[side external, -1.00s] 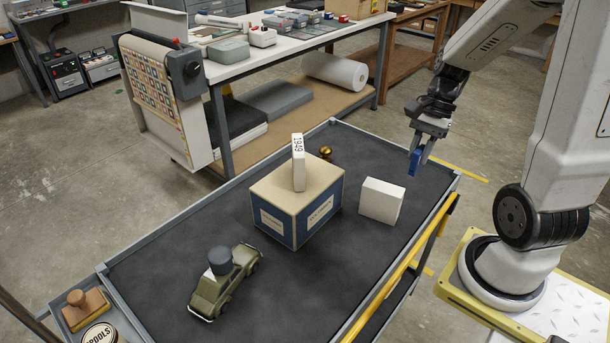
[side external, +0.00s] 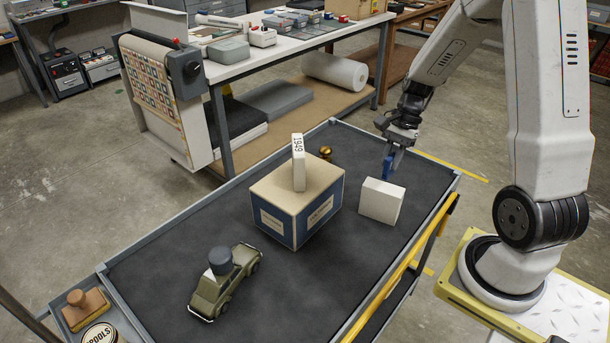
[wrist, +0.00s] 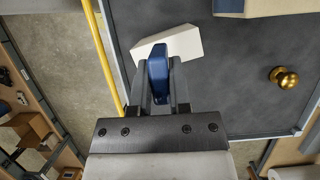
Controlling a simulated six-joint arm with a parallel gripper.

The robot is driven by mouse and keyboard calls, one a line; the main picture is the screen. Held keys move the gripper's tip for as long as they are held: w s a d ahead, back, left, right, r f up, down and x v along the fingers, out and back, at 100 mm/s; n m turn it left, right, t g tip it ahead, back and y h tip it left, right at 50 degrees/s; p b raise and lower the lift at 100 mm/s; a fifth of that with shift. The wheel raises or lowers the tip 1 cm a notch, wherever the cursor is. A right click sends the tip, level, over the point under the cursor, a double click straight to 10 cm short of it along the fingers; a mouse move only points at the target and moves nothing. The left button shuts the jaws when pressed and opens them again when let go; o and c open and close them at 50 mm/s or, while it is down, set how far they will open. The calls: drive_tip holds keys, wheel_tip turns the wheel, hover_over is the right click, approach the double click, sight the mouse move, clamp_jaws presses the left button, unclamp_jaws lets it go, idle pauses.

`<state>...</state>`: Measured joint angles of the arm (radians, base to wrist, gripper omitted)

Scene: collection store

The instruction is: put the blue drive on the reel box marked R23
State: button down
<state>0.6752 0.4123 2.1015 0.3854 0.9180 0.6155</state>
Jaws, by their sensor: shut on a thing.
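My gripper (side external: 391,158) is shut on the small blue drive (side external: 388,168) and holds it above the far right part of the cart. In the wrist view the drive (wrist: 158,72) sits between both fingers, with a plain white box (wrist: 182,42) beyond it. In the side view the white box (side external: 381,201) stands on the dark mat just below the drive in the picture; no mark shows on it. A larger blue box with a cream top (side external: 270,190) stands left of it. Its labels are too small to read. A white block marked 1949 (side external: 298,162) stands upright on its top.
A brass knob (side external: 325,153) sits behind the blue box. A green toy car (side external: 224,285) with a dark grey round piece (side external: 220,260) on it is at front left. The cart (side external: 180,240) has raised edges and a yellow rail (side external: 398,275). Its front-right mat is clear.

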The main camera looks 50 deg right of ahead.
sight(388, 169)
drive_tip(key=shift+w+d+f, duration=0.1)
drive_tip(key=shift+w+f, duration=0.15)
drive_tip(key=shift+f, duration=1.6)
drive_tip(key=shift+f, duration=0.15)
drive_tip(key=c, duration=0.6)
unclamp_jaws()
drive_tip(key=shift+r, duration=0.2)
drive_tip(key=v, duration=1.2)
